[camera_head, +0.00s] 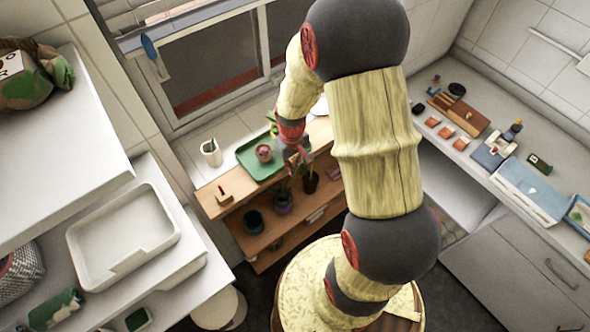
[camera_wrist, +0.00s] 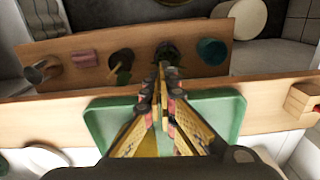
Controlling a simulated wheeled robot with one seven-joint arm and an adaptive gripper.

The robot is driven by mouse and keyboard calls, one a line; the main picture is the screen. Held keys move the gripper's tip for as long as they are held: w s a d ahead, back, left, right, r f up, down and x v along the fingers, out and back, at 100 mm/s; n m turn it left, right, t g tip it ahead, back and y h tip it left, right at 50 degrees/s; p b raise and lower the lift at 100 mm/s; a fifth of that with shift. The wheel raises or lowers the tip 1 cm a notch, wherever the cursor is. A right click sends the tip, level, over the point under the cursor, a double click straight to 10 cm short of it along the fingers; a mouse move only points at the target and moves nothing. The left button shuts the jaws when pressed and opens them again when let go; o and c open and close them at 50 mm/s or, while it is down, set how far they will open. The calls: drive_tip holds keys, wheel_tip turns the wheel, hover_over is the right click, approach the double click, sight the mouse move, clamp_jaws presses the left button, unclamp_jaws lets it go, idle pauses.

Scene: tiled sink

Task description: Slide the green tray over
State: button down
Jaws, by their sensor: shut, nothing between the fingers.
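In the wrist view the tray (camera_wrist: 104,118) spreads out under my gripper on both sides. My gripper (camera_head: 303,160) is at the tray's right side in the head view. In the wrist view my gripper (camera_wrist: 162,80) is shut and empty, its fingertips reaching past the tray edge towards the lower shelf. My arm hides the tray's right part in the head view. I cannot tell whether the fingers touch the tray.
The wooden shelf (camera_head: 212,200) carries a small wooden block (camera_head: 223,195) left of the tray. A white cup (camera_head: 211,152) stands on the sill behind. Potted plants (camera_head: 283,200) and a dark green pot (camera_head: 254,221) stand on the lower shelf. Bare shelf top lies between block and tray.

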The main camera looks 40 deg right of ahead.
drive_tip(key=w+b, duration=0.1)
drive_tip(key=w, duration=0.8)
drive_tip(key=shift+w+d, duration=0.1)
drive_tip(key=shift+d, duration=0.05)
